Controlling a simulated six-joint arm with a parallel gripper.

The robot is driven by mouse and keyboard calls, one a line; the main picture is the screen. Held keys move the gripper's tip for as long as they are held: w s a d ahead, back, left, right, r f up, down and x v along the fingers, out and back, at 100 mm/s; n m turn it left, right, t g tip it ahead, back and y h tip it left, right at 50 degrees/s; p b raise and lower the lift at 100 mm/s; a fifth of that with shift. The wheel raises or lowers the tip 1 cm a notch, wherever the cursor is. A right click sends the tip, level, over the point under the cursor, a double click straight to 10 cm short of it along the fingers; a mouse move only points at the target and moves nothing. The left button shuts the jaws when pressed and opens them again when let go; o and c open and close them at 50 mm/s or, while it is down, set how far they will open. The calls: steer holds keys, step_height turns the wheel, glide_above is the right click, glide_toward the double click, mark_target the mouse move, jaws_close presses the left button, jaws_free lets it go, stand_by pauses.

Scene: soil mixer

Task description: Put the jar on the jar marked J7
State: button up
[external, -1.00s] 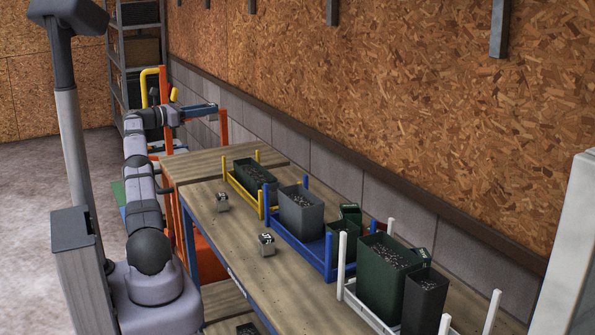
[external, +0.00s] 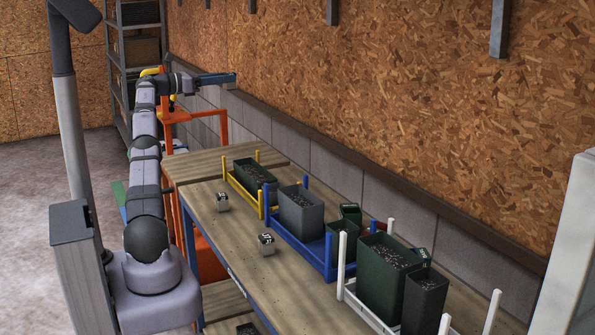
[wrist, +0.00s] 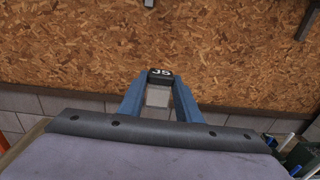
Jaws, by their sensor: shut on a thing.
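In the wrist view my gripper (wrist: 158,88) has its two blue fingers closed on a small jar (wrist: 157,97). The jar has a grey body and a black top with a white mark that looks like J5. In the external view my gripper (external: 232,79) is high above the far end of the bench, near the board wall. Two small grey jars with black-and-white marked tops stand on the bench, one farther back (external: 222,203) and one nearer (external: 266,245). Their marks are too small to read surely, so I cannot tell which is J7.
On the wooden bench (external: 215,240) stand a yellow rack (external: 240,190), a blue rack (external: 290,243) and a white rack (external: 365,312) holding soil-filled containers. An orange frame (external: 205,118) stands behind the bench's far end. The bench's left strip is mostly clear around the two jars.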

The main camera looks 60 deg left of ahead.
steer(key=shift+w+d+r+p, duration=0.45)
steer(key=shift+w+d+r, duration=0.3)
steer(key=shift+d+r, duration=0.15)
steer(key=w+d+h+p, duration=0.1)
steer(key=w+d, duration=0.1)
steer(key=m+g+h+p, duration=0.1)
steer(key=m+h+p, duration=0.2)
steer(key=m+h, duration=0.15)
glide_above(259, 236)
steer(key=shift+n, duration=0.35)
steer(key=shift+f, duration=15.6)
steer(key=shift+f, duration=1.85)
steer(key=shift+f, duration=0.1)
